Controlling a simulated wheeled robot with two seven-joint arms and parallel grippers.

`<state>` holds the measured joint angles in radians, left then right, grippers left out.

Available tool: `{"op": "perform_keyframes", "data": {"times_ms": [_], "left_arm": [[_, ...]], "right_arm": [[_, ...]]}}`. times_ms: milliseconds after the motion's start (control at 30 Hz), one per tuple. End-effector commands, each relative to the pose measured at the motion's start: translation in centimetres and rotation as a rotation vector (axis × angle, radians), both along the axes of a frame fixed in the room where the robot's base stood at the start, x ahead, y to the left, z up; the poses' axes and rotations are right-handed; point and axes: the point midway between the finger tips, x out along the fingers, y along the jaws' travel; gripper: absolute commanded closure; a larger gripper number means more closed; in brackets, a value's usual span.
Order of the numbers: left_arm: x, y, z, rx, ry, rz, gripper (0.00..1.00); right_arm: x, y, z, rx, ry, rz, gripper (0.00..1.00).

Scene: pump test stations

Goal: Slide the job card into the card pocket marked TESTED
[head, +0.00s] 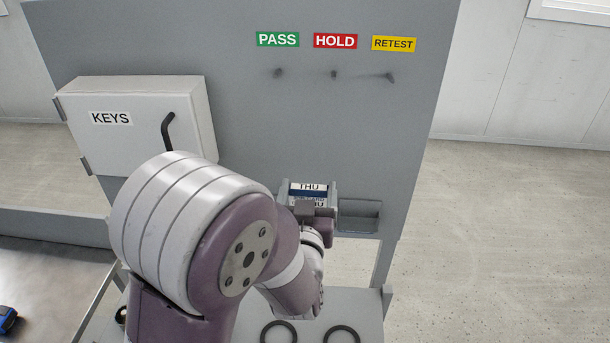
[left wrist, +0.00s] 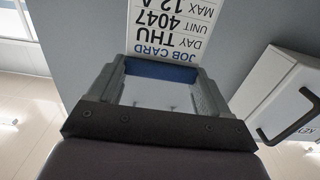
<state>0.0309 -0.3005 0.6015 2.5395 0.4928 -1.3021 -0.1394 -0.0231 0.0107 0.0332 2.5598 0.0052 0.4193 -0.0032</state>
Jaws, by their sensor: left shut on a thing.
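The job card (head: 308,188) is white with a blue band and shows THU in the head view. In the left wrist view the job card (left wrist: 172,28) appears upside down, reading JOB CARD, THU and 4047. My left gripper (head: 311,202) is shut on the card, its grey fingers on either side of it in the left wrist view (left wrist: 160,72). The card is in front of the grey panel. A grey pocket (head: 359,218) on the panel is just right of the gripper. No TESTED label is visible; my arm hides part of the panel. My right gripper is out of view.
A KEYS cabinet (head: 140,125) with a black handle juts out at the left. PASS (head: 278,39), HOLD (head: 335,41) and RETEST (head: 393,44) labels sit above pegs. Two black rings (head: 341,334) lie on the shelf below. The panel between pegs and card is clear.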

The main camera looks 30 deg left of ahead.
Motion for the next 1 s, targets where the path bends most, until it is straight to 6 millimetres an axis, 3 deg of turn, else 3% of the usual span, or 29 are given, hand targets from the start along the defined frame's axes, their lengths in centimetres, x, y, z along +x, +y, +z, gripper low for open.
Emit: {"op": "perform_keyframes", "data": {"times_ms": [1000], "left_arm": [[-0.1,-0.1,6.9,0.002,-0.002,-0.001,0.55]], "right_arm": [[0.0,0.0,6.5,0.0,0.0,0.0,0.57]]}}
